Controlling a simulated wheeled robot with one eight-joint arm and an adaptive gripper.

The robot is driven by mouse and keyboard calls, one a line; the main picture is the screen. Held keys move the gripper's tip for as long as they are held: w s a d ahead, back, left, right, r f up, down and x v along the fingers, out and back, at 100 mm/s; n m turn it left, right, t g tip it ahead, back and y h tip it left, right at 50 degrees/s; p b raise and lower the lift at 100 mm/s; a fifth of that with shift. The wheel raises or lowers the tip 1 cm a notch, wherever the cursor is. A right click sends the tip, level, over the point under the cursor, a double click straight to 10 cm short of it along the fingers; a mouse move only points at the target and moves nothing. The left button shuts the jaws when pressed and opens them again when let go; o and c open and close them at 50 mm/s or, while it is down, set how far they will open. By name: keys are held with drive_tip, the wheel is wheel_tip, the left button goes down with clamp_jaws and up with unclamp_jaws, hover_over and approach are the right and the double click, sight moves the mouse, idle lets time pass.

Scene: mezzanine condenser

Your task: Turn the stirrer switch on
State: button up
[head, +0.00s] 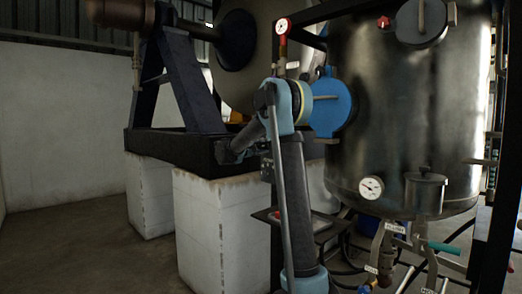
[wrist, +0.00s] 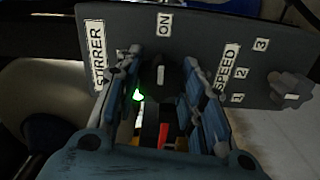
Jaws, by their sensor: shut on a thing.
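The grey control panel (wrist: 200,42) fills the top of the wrist view, with labels STIRRER, ON and SPEED. The dark stirrer switch knob (wrist: 158,76) sits below the ON label (wrist: 164,23), and its pale mark points roughly toward that label. My gripper (wrist: 162,70) has one finger on each side of the knob and is shut on it; the fingers hide parts of the panel around it. A green lamp (wrist: 138,96) glows beside the left finger.
A speed knob (wrist: 290,88) stands right of the numbers 1, 2 and 3. A red part (wrist: 164,132) shows between the fingers. In the head view, a dark tank (head: 400,120) with a gauge (head: 371,187) stands close at right; open floor (head: 75,240) lies left.

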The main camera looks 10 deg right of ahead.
drive_tip(key=shift+d+f+m, duration=0.1)
drive_tip(key=shift+m, duration=0.5)
drive_tip(key=shift+c, duration=0.2)
drive_tip(key=o, duration=1.1)
drive_tip(key=shift+s+a, duration=0.2)
drive_tip(key=shift+a, duration=0.2)
drive_tip(key=v, duration=1.1)
